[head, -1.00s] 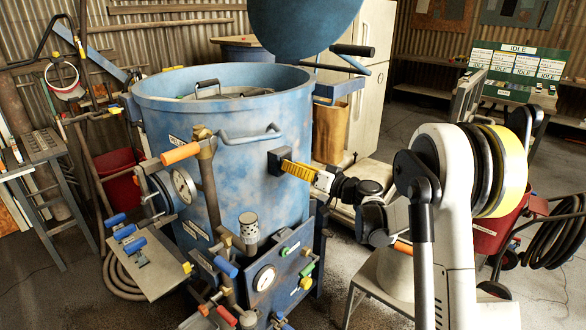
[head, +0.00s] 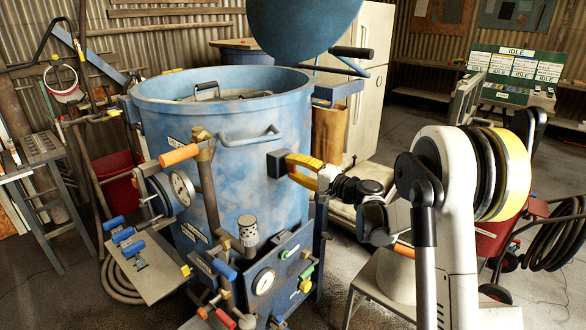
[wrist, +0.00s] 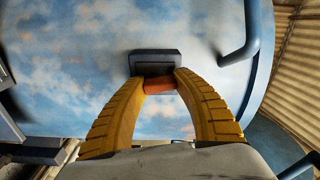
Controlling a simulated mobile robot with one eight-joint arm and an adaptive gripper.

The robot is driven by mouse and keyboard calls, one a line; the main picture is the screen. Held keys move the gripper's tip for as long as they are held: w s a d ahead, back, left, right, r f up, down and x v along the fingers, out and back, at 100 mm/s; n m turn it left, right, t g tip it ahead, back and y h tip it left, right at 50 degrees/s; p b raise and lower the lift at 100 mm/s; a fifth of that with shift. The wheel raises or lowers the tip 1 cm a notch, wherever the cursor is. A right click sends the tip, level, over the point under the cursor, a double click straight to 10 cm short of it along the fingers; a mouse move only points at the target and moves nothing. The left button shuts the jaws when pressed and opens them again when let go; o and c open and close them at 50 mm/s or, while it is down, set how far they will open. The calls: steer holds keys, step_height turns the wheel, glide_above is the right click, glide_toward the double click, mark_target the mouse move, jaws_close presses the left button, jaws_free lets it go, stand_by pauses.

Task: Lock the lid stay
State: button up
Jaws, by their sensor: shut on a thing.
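My gripper (head: 289,167), with yellow ridged fingers, reaches the right side of the blue pot (head: 240,120). In the wrist view its fingertips (wrist: 160,82) close on a small orange-red piece (wrist: 158,87) in front of a dark block (wrist: 154,60) on the pot wall. The block also shows in the head view (head: 276,163). The fingers bow outward, with a gap behind the tips. I cannot tell which part is the lid stay.
A blue rail handle (head: 250,137) curves out from the pot wall above the block; it also shows in the wrist view (wrist: 240,45). Orange-handled piping (head: 180,155), gauges and a valve panel (head: 280,265) crowd the pot's front.

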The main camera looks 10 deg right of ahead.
steer(key=shift+r+m, duration=0.1)
steer(key=shift+m, duration=1)
steer(key=o, duration=1.2)
steer(key=shift+d, duration=0.1)
steer(key=v, duration=1.2)
